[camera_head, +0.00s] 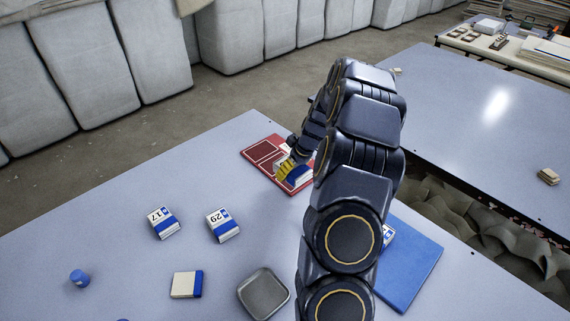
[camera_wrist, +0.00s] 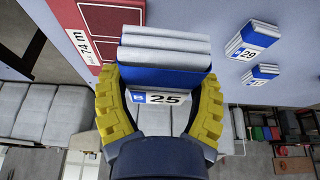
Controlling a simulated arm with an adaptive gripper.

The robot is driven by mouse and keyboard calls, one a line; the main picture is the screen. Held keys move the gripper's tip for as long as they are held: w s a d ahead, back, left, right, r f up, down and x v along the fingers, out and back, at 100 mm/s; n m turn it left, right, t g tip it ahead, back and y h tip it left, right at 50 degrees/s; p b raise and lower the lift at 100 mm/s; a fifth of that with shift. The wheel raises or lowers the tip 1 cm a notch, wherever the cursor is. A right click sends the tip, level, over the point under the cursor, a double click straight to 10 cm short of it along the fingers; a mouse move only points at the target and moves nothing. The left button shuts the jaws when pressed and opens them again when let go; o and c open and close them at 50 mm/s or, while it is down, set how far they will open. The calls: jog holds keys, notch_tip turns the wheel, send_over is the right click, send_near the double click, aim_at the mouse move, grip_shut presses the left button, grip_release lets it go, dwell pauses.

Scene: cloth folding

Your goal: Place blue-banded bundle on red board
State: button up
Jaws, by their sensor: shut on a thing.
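My gripper (camera_wrist: 160,100) has yellow padded fingers and is shut on a white bundle with a blue band (camera_wrist: 165,75), tagged 25, in the wrist view. In the head view the bundle (camera_head: 299,175) and the yellow fingers (camera_head: 286,168) are at the red board (camera_head: 262,152), over its right part. My arm hides some of the bundle there. The red board (camera_wrist: 110,22) also shows behind the bundle in the wrist view, with darker panels and white lettering. I cannot tell whether the bundle touches the board.
Blue-banded bundles tagged 17 (camera_head: 163,223) and 29 (camera_head: 223,225) lie on the table. Another bundle (camera_head: 186,285), a grey tray (camera_head: 263,292) and a blue cylinder (camera_head: 79,278) are nearer. A blue board (camera_head: 411,262) lies right of my arm, with a partly hidden bundle (camera_head: 389,236).

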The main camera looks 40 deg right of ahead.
jog(key=w+d+f, duration=0.2)
jog(key=w, duration=0.1)
jog(key=w+d+f, duration=0.5)
jog(key=w+f, duration=0.1)
jog(key=shift+d, duration=0.15)
jog(key=shift+w+d+f, duration=0.45)
jog(key=shift+w+f, duration=0.05)
jog(key=shift+f, duration=1.7)
jog(key=shift+f, duration=0.15)
jog(key=o, duration=1.1)
jog(key=shift+o, duration=0.2)
jog(key=v, duration=1.2)
